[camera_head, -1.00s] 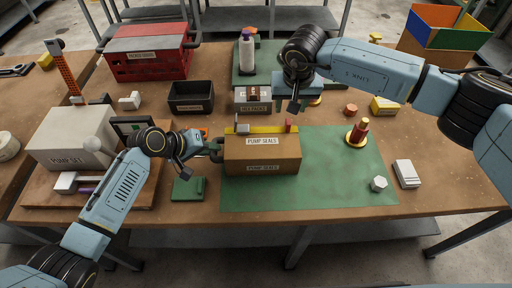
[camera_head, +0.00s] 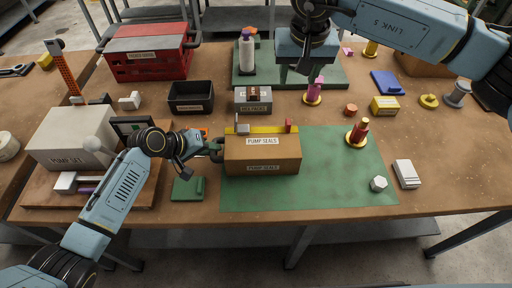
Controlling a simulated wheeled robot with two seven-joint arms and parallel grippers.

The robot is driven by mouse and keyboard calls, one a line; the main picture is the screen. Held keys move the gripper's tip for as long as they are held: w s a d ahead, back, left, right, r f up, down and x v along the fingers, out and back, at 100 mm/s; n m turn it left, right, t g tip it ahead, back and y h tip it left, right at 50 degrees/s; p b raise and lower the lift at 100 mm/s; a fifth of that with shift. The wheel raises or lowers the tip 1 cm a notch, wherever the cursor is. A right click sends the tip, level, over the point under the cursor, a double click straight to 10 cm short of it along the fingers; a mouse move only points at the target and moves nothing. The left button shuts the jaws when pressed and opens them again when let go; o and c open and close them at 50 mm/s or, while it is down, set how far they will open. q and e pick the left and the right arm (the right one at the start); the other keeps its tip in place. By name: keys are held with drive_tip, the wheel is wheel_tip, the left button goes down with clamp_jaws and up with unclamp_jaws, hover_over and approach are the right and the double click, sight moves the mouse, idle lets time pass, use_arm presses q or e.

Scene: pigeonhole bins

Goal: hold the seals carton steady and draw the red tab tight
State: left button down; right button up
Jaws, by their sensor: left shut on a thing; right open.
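The seals carton (camera_head: 262,156) is a brown box labelled PUMP SEALS, standing on the left part of the green mat. A yellow strap (camera_head: 266,130) runs along its top, with a grey buckle (camera_head: 242,128) at the left. The red tab (camera_head: 288,126) stands up at the strap's right end. My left gripper (camera_head: 214,150) is shut on the carton's left side; its exact grip is partly hidden. My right gripper (camera_head: 303,68) is open and empty, raised behind the carton and well apart from the red tab.
The green mat (camera_head: 340,185) is mostly clear right of the carton. A red-and-yellow piece (camera_head: 357,133) and a white hex nut (camera_head: 378,184) stand on it. A grey labelled box (camera_head: 253,99) is behind the carton.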

use_arm(q)
drive_tip(key=c, duration=1.2)
unclamp_jaws()
drive_tip(key=shift+r, duration=0.1)
drive_tip(key=v, duration=1.2)
